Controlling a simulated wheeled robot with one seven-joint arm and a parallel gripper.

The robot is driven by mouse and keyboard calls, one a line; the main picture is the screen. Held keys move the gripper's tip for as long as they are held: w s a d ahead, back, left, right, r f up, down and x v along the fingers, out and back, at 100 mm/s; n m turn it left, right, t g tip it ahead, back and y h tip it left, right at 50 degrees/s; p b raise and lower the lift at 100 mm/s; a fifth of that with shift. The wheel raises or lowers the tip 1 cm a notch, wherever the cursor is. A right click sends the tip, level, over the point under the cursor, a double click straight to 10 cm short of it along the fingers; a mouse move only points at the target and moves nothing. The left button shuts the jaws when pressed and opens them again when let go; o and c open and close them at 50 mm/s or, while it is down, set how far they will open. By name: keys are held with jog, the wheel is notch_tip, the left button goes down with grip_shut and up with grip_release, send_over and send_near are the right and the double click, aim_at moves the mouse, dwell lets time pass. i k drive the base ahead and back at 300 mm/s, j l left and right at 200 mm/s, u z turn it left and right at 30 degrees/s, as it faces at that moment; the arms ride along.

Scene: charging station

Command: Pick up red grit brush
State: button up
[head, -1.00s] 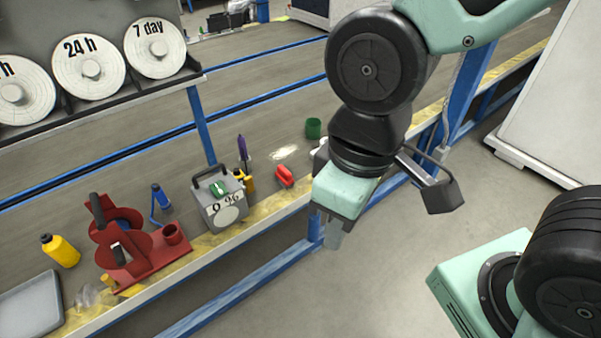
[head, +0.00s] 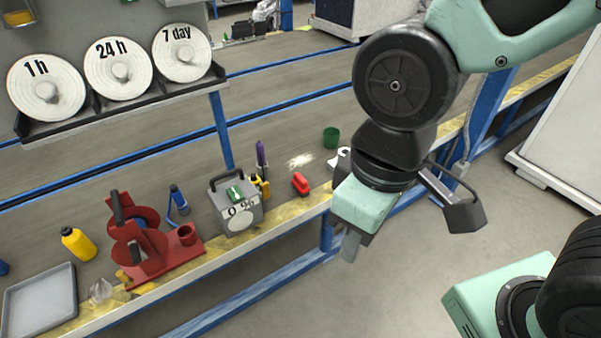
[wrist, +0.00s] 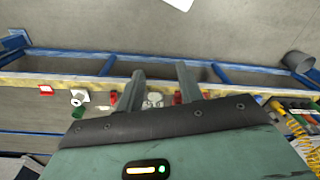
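The red grit brush, which I take to be the small red block (head: 300,183), lies on the bench near its yellow-marked front edge in the head view. It is right of the grey box marked 0 % (head: 236,207). My gripper (head: 350,246) points down to the right of the brush, apart from it, over the bench's front edge and the floor. In the wrist view my gripper (wrist: 158,82) has its two fingers spread with nothing held between them. A small red thing (wrist: 113,98) beside the left finger may be the brush, but I cannot be sure.
A purple-handled tool (head: 261,156) and a yellow bottle (head: 260,186) stand left of the brush. A green cup (head: 331,138) and a white item (head: 340,158) are behind and right. A red fixture (head: 150,250) and grey tray (head: 40,301) are farther left.

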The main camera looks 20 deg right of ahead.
aim_at(299, 184)
jog(key=i+l, duration=0.1)
jog(key=i, duration=0.8)
